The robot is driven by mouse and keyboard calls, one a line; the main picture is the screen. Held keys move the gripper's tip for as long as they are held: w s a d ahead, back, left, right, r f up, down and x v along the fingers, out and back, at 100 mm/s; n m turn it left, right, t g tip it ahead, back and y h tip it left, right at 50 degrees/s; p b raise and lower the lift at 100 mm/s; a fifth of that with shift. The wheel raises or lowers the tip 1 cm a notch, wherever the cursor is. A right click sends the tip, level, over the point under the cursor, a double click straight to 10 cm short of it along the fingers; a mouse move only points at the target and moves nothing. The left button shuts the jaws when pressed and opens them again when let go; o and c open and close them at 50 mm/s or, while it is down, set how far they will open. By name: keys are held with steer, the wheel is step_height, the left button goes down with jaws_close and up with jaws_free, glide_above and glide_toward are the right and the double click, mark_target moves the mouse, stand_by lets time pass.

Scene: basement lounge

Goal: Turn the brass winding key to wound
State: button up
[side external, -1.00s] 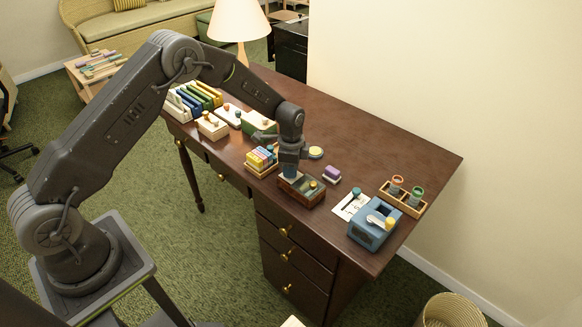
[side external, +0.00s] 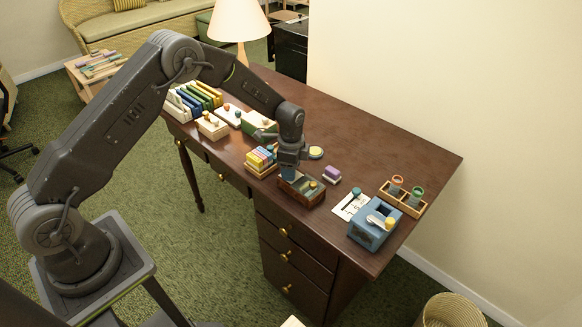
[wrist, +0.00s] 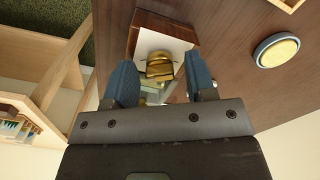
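A small brown wooden box (side external: 312,199) stands on the desk under my gripper (side external: 288,176). In the wrist view, the box (wrist: 188,33) has a pale top face with the brass winding key (wrist: 160,66) on it. My gripper (wrist: 160,80) has its two blue fingers apart, one on each side of the key in the picture, with a visible gap to each. Its lower part is hidden by the gripper body. I cannot read any wound marking.
A yellow round button (wrist: 277,50) is beside the box. A tray of coloured blocks (side external: 262,160) stands close to its left. A purple block (side external: 332,174), a white card (side external: 351,205) and a blue crank box (side external: 373,224) are to the right.

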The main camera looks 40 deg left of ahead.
steer(key=shift+o, duration=0.3)
step_height(320, 180, up, 14)
stand_by(0.4)
steer(key=s+d+r+n+t, duration=0.25)
steer(key=s+r+n, duration=0.35)
steer(key=s+r, duration=1)
steer(key=s+r+n+t, duration=0.1)
steer(key=s+n+t, duration=0.2)
steer(key=s, duration=1.2)
steer(key=n, duration=0.3)
steer(key=shift+s, duration=0.35)
